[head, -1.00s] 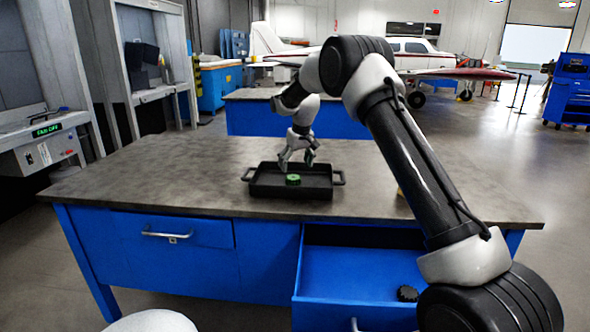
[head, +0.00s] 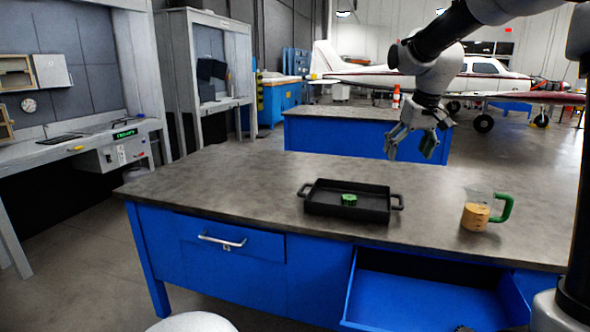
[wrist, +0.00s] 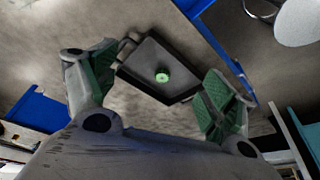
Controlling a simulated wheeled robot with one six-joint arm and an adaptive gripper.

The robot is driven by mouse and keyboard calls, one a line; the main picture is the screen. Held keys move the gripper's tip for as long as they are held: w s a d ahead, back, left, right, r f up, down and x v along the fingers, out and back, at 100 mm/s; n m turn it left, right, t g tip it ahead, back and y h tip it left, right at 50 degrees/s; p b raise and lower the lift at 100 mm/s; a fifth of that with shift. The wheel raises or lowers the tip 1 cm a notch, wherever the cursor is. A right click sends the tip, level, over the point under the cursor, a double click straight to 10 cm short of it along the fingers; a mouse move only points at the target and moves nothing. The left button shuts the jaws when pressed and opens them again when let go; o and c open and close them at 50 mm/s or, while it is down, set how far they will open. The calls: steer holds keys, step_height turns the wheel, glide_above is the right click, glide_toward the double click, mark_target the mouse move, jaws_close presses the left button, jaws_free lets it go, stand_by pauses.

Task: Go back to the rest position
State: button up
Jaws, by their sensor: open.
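My gripper (head: 410,143) is open and empty. In the head view it hangs in the air above the workbench, up and to the right of the black tray. Its two green-padded fingers stand wide apart in the wrist view (wrist: 152,92). The black tray (head: 322,207) with two side handles sits on the grey bench top. A small green round part (head: 348,199) lies in the tray; it also shows between the fingers in the wrist view (wrist: 162,77), well below them.
A jug (head: 477,212) with a green handle and tan contents stands right of the tray. The bench's right drawer (head: 425,295) is open toward me. The bench top (head: 220,185) left of the tray is clear. A second blue bench (head: 310,135) stands behind.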

steer(key=s+d+r, duration=0.1)
steer(key=s+d, duration=0.1)
steer(key=s, duration=0.7)
steer(key=s+d+r, duration=0.1)
steer(key=s+d, duration=0.1)
steer(key=s, duration=0.6)
steer(key=s+d+f, duration=0.1)
steer(key=s+f, duration=0.1)
steer(key=s, duration=0.5)
steer(key=s+f+m, duration=0.1)
steer(key=s+f, duration=0.2)
steer(key=s, duration=0.5)
steer(key=shift+s+d+m+t+h, duration=0.3)
steer(key=shift+d, duration=0.05)
